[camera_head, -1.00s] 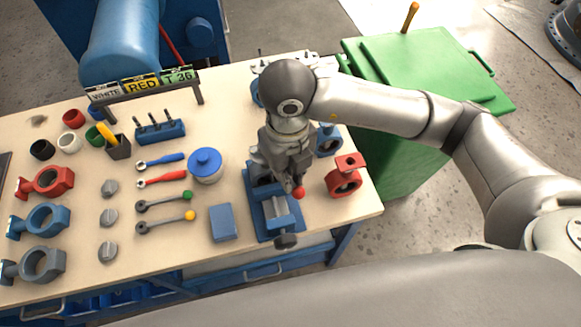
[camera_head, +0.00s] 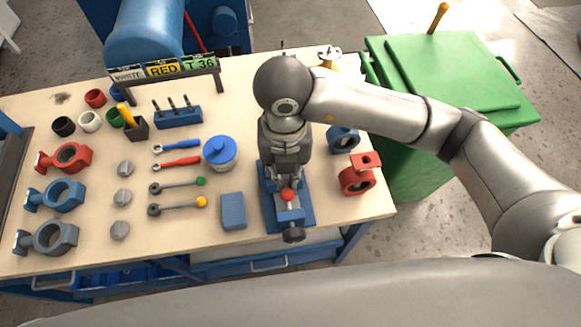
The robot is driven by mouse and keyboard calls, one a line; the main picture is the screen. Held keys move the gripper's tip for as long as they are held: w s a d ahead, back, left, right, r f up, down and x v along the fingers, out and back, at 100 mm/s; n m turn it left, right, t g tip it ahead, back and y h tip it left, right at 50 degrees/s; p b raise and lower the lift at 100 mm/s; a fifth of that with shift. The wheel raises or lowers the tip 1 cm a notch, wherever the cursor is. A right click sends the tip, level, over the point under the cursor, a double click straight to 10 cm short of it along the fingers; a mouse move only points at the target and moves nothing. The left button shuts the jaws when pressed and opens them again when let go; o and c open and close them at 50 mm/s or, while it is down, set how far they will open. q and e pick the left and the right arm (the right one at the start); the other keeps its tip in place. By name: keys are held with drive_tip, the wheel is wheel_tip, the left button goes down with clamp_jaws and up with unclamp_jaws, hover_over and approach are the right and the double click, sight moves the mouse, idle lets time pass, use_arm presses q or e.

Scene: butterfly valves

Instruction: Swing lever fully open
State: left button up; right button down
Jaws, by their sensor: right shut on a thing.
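A lever with a red ball knob (camera_head: 288,194) shows at the blue vise (camera_head: 304,216) near the front right of the workbench. My right gripper (camera_head: 287,181) points down over the vise and is shut on the lever, just behind the knob. The knob sits over the middle of the vise. The lever's shaft and the valve body are hidden behind my gripper and wrist. My left gripper is not in view.
A green bin (camera_head: 450,75) stands beyond the bench's right edge.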

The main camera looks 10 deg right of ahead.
drive_tip(key=shift+a+f+m, duration=0.15)
drive_tip(key=shift+a+m, duration=0.25)
drive_tip(key=shift+m, duration=0.1)
drive_tip(key=c, duration=1.5)
unclamp_jaws()
drive_tip(key=shift+a, duration=0.1)
drive_tip(key=shift+o, duration=0.2)
drive_tip(key=shift+r, duration=0.25)
wheel_tip(320, 180, up, 7)
drive_tip(key=p, duration=0.4)
drive_tip(key=shift+f, duration=0.15)
